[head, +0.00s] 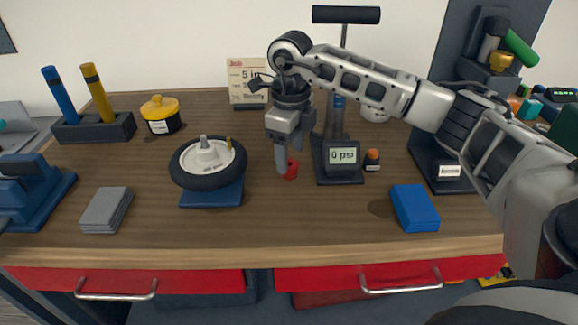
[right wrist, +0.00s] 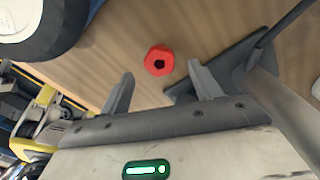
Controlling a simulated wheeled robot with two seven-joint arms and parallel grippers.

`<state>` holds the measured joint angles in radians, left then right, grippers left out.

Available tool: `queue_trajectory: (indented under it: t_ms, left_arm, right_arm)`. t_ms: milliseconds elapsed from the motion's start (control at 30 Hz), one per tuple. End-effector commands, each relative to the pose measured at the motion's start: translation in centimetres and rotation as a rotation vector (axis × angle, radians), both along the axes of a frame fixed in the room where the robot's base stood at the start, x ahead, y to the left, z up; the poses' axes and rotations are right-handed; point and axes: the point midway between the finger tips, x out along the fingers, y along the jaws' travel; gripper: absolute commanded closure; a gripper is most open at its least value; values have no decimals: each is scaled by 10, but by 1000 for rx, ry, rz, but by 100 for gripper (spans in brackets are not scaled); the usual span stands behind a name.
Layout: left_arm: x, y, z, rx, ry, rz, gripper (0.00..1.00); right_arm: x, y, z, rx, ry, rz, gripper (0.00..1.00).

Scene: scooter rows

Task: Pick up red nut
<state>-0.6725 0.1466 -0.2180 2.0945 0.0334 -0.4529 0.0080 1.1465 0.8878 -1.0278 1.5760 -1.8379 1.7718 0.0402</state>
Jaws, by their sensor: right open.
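The red nut (head: 291,171) lies on the wooden workbench, between the wheel and the pump gauge, partly hidden by my right gripper in the head view. In the right wrist view the red nut (right wrist: 158,61) shows whole, with a dark hole in its middle. My right gripper (head: 282,165) points down close to the nut. In the right wrist view its two fingers (right wrist: 160,88) are apart and empty, with the nut a little beyond the tips and between their lines. My left gripper is not in view.
A wheel (head: 207,160) on a blue stand is left of the nut. A pump with a gauge (head: 343,156) stands close on its right, beside a small orange-capped bottle (head: 372,160). A blue box (head: 415,208) and a grey block (head: 106,209) lie nearer the front.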

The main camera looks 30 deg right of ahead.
Motion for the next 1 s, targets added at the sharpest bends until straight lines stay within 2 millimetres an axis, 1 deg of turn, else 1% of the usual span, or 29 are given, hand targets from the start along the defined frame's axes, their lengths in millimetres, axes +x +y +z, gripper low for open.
queue_trajectory:
  t_ms: [33, 100, 200, 433, 467, 500, 567, 600, 633, 900, 1000]
  left_arm:
    - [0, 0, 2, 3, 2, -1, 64]
    - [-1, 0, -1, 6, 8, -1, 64]
    - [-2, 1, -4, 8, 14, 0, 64]
    - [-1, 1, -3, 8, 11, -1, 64]
    - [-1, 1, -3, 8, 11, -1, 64]
    - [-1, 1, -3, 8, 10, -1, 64]
    - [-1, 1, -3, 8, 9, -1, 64]
    - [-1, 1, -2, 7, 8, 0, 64]
    - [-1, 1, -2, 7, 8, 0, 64]
    - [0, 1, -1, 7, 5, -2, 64]
    - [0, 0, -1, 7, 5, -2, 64]
  right_arm:
    - [0, 0, -7, 0, 4, 0, 37]
    - [0, 0, -17, -1, 3, 0, 37]
    - [0, 0, -24, 1, 1, 1, 37]
    - [0, 0, -27, 1, -1, 1, 37]
    - [0, 0, -26, 1, -1, 1, 42]
    - [1, 0, -26, 1, -1, 1, 54]
    - [1, 0, -26, 1, -1, 1, 70]
    - [1, 0, -26, 1, -1, 1, 81]
    - [1, 0, -26, 1, -1, 1, 85]
    - [1, 0, -26, 1, -1, 1, 85]
    - [1, 0, -22, 1, -3, 1, 85]
